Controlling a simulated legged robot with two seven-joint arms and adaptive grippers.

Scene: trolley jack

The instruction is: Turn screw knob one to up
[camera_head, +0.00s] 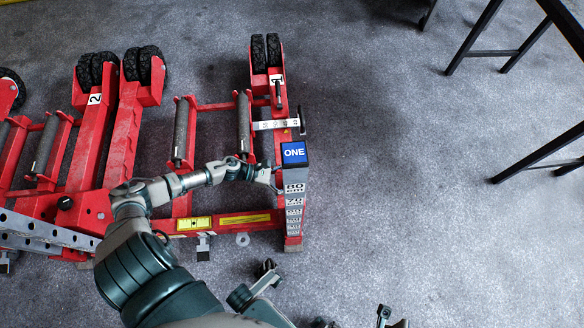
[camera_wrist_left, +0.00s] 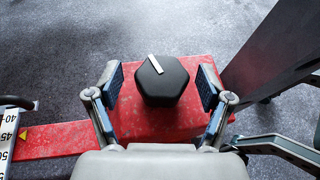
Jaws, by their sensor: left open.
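The screw knob, a black six-sided knob (camera_wrist_left: 163,86) with a short white mark, sits above a red beam in the left wrist view. The mark lies near its top edge, tilted slightly. My left gripper (camera_wrist_left: 160,92) is open, with one finger on each side of the knob and a visible gap to both. In the head view my left gripper (camera_head: 274,180) is beside the post with the blue ONE label (camera_head: 294,153); the knob is not discernible there. Parts of what appears to be my right gripper (camera_head: 262,284) show at the bottom edge; its opening is unclear.
The red trolley jack frame (camera_head: 239,219) has rollers, black wheels (camera_head: 266,52) and a T-handle (camera_head: 301,121). The ONE post also rises close to the right finger in the wrist view (camera_wrist_left: 262,50). Black table legs (camera_head: 475,38) stand at right. Grey floor between is clear.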

